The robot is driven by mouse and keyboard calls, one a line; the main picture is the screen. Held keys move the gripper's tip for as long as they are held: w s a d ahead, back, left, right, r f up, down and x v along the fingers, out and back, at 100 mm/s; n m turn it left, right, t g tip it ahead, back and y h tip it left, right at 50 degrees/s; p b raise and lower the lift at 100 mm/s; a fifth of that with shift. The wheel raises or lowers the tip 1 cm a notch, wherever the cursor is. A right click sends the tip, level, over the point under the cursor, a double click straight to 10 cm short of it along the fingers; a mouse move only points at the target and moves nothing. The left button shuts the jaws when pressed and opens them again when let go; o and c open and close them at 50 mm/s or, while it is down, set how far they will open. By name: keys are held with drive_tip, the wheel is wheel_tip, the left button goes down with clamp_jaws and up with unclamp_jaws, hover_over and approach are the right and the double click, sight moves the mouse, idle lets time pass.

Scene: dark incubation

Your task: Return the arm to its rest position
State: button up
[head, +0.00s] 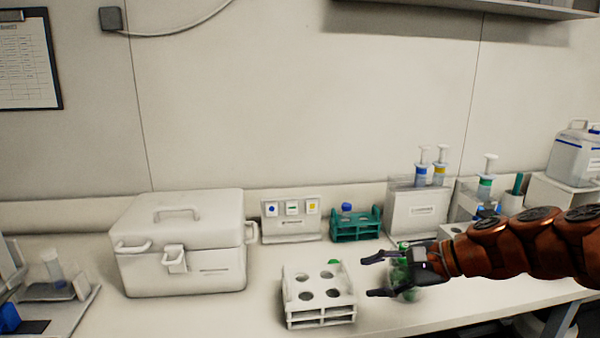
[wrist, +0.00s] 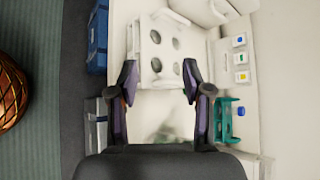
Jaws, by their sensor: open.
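My gripper (head: 368,276) reaches in from the right in the head view, above the bench. Its two dark fingers are spread apart and point left, with nothing between them. In the wrist view the gripper (wrist: 159,82) also shows open and empty. A white rack with round holes (head: 320,311) stands just left of the fingertips; it also shows beyond them in the wrist view (wrist: 157,66). A green item (head: 406,294) shows behind and below my gripper, partly hidden by it. A small green cap (head: 333,262) shows at the white rack's back edge.
A white lidded box (head: 185,270) stands at the left. A teal rack with a blue-capped item (head: 356,230) is at the back, beside a small labelled holder (head: 290,228). Syringes (head: 440,168) stand at the back right. The bench front (head: 250,318) between box and rack is clear.

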drive_tip(key=s+a+f+n+g+h+p, duration=0.1)
drive_tip(key=s+a+f+n+g+h, duration=0.25)
drive_tip(key=s, duration=0.75)
drive_tip(key=s+f+n+g+h+p, duration=0.15)
drive_tip(key=s+f+n+h, duration=0.35)
drive_tip(key=s, duration=0.6)
drive_tip(key=s+d+f+n+g+h, duration=0.1)
drive_tip(key=s+d+n+h, duration=0.1)
drive_tip(key=s+d+n, duration=0.2)
drive_tip(key=s+d, duration=0.2)
drive_tip(key=s, duration=0.2)
drive_tip(key=shift+d+g, duration=0.4)
